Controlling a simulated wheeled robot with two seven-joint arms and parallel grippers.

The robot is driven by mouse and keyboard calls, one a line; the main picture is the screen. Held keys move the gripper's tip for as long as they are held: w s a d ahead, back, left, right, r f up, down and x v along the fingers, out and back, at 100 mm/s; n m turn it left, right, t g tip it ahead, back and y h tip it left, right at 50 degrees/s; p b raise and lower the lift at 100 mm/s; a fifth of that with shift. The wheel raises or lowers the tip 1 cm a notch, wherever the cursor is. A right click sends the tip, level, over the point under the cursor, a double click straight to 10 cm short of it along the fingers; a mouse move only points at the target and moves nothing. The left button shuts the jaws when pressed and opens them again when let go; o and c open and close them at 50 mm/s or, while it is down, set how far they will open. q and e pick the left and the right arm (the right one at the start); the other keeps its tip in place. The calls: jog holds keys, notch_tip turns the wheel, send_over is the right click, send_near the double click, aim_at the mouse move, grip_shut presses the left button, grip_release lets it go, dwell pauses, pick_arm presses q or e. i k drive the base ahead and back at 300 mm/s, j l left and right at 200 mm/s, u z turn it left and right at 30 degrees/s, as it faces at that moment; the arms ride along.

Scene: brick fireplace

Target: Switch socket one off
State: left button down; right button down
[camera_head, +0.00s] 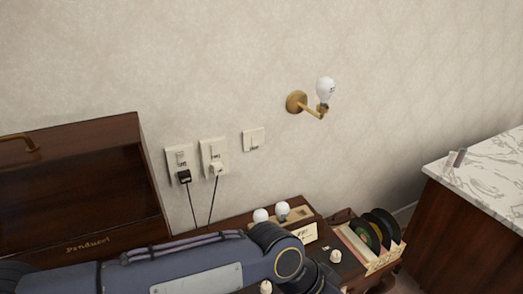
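Two wall plates sit side by side on the papered wall. The left plate (172,158) has a black plug (184,177) in its lower part, with a dark cord hanging down. The right plate (206,152) has a white plug (217,169) with a dark cord. Each has a small switch area above its plug. Their labels are too small to read, so I cannot tell which is socket one or how the switches stand. A smaller plate (253,137) is to their right. My arm crosses the bottom of the view below the plates; neither gripper shows.
A brass wall lamp (298,102) with a white bulb (325,89) is at upper right. A dark wooden cabinet (75,140) stands left. Loose bulbs (282,210) and a record crate (362,254) are below. A marble-topped counter (490,165) is right.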

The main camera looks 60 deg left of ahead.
aim_at(181, 155)
jog(key=u, duration=2.7)
